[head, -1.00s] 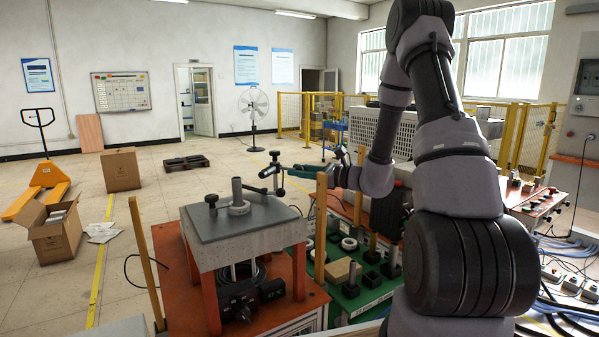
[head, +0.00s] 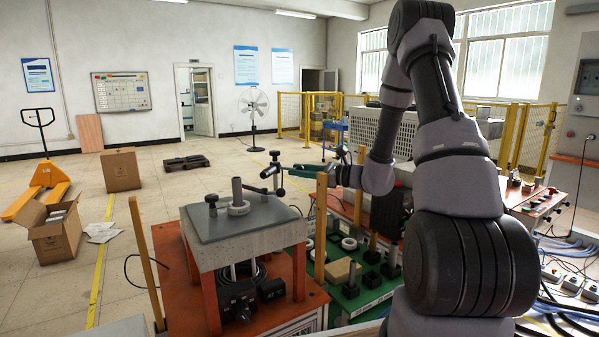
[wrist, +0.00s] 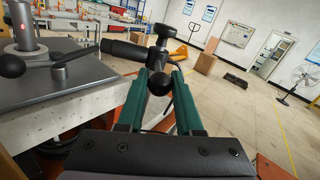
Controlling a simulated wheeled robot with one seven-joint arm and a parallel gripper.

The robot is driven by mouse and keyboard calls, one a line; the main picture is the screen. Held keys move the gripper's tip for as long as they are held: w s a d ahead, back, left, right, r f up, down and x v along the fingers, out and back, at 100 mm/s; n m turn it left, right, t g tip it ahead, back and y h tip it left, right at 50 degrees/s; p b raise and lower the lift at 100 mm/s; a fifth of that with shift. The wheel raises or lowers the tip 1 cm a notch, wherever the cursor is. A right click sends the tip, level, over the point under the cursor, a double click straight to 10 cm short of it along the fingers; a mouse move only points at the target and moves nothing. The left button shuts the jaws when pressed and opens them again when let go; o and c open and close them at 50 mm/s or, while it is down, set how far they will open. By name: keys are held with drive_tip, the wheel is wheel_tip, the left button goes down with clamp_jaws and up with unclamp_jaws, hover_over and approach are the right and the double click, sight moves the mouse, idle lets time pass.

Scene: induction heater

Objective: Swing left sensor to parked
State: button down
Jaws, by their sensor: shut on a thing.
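The left sensor (head: 270,171), a black barrel on a clamp with a black knob and a dark upright rod, stands just right of the grey tabletop in the head view. In the wrist view the sensor barrel (wrist: 122,50) points left towards the plate. My gripper (head: 292,168) reaches it from the right with its green fingers. In the wrist view my gripper (wrist: 163,76) is shut on the sensor's black ball knob (wrist: 159,82), between the fingertips. The sensor's lower mount is hidden.
The grey plate (head: 255,225) carries an upright post with a ring (head: 238,207) and a black knob lever (head: 212,203). A green board (head: 365,298) with black blocks lies to the right. Wooden posts rise near my arm. Open floor lies beyond.

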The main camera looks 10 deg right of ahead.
drive_tip(key=w+n+g+y, duration=0.2)
drive_tip(key=w+n+g, duration=0.5)
drive_tip(key=g, duration=0.7)
drive_tip(key=shift+d+n+g+y, duration=0.3)
drive_tip(key=shift+d+n+g, duration=0.15)
drive_tip(key=shift+n, duration=0.95)
drive_tip(key=c, duration=0.6)
unclamp_jaws()
wheel_tip(320, 180, up, 10)
drive_tip(key=shift+r, duration=0.1)
